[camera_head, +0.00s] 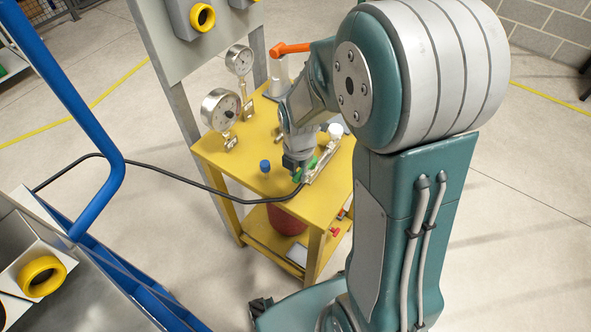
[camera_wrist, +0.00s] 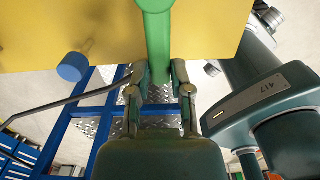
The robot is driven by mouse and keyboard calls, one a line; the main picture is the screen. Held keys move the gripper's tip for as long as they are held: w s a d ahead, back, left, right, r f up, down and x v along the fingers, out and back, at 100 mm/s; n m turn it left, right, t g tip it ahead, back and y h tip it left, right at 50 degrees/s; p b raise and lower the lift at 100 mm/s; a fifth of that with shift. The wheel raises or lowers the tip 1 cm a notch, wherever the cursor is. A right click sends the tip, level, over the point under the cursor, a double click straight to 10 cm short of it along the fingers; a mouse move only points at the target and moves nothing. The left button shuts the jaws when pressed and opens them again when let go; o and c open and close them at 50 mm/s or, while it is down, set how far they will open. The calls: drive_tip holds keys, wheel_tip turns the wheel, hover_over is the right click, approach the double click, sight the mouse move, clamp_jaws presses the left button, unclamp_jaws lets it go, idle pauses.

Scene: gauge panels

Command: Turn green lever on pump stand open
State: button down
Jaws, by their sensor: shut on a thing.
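The yellow pump stand (camera_head: 225,150) stands in the middle of the head view. Its green lever (camera_head: 311,163) shows as a small patch beside my gripper (camera_head: 300,172), which is low over the stand's top. In the wrist view the green lever (camera_wrist: 158,45) runs down from the top centre. Its end lies between the two fingers of my gripper (camera_wrist: 158,75), which is shut on it. The lever's far end is cut off by the wrist view's top edge. My arm hides part of the stand's right side in the head view.
Two round gauges (camera_head: 221,110) stand on the stand's left and back. A blue knob (camera_head: 265,166) is left of my gripper. A black cable (camera_head: 170,172) runs to the stand. An orange handle (camera_head: 290,48) is behind. A blue rail (camera_head: 70,95) is at left.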

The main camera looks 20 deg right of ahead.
sight(299, 175)
idle(0.3)
drive_tip(key=c, duration=0.5)
unclamp_jaws()
drive_tip(key=shift+c, duration=0.2)
wheel_tip(299, 175, up, 12)
idle(0.4)
